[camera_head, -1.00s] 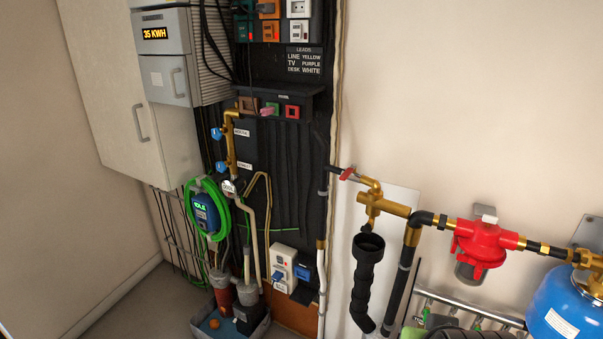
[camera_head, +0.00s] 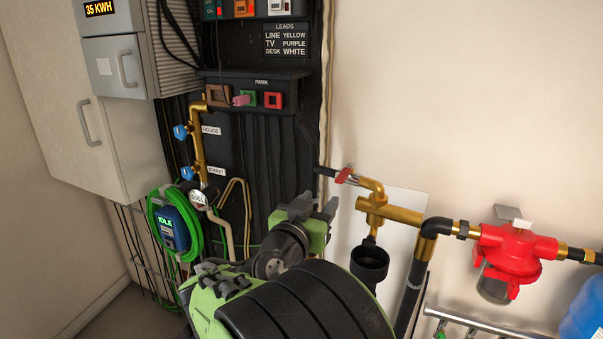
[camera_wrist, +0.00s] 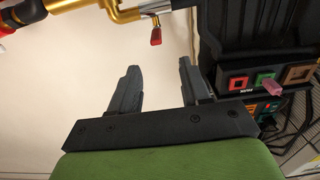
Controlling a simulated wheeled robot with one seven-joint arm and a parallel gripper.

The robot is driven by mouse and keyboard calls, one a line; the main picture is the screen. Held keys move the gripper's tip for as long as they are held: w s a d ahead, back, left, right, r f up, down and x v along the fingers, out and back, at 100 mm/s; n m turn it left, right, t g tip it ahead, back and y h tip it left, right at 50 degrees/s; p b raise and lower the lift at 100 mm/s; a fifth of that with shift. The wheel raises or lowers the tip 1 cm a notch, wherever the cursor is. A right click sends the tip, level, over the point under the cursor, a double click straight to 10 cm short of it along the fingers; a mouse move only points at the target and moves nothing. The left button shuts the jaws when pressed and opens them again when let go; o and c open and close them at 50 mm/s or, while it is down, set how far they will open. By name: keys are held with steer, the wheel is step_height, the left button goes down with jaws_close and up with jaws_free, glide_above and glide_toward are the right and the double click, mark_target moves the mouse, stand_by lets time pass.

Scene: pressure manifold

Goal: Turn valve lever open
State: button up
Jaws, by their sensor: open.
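A small red lever (camera_head: 344,175) sits on the brass pipe at the wall, right of the black panel. It also shows in the wrist view (camera_wrist: 156,37), top centre, beyond the fingertips. Two blue valve handles, one by the HOUSE label (camera_head: 180,132) and one by the STREET label (camera_head: 187,172), sit on a brass pipe further left. My gripper (camera_head: 316,208) is open and empty, below and slightly left of the red lever in the head view. In the wrist view the grey fingers (camera_wrist: 160,68) stand apart with only wall between them, not touching the lever.
A brass fitting (camera_head: 389,211) with a black funnel (camera_head: 369,263) below it is close to my gripper's right. A red regulator (camera_head: 513,250) is further right. The panel's socket shelf (camera_head: 250,78) is at upper left. Bare wall lies above the pipe.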

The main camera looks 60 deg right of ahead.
mark_target(348, 168)
steer(key=d+p, duration=0.1)
steer(key=d, duration=0.4)
steer(key=w+d+p, duration=0.1)
steer(key=d, duration=0.4)
steer(key=d+p, duration=0.1)
steer(key=d, duration=0.4)
steer(key=shift+w+d+r+p, duration=0.15)
steer(key=shift+w+d+p, duration=0.05)
steer(key=shift+w+p, duration=0.2)
jaws_close()
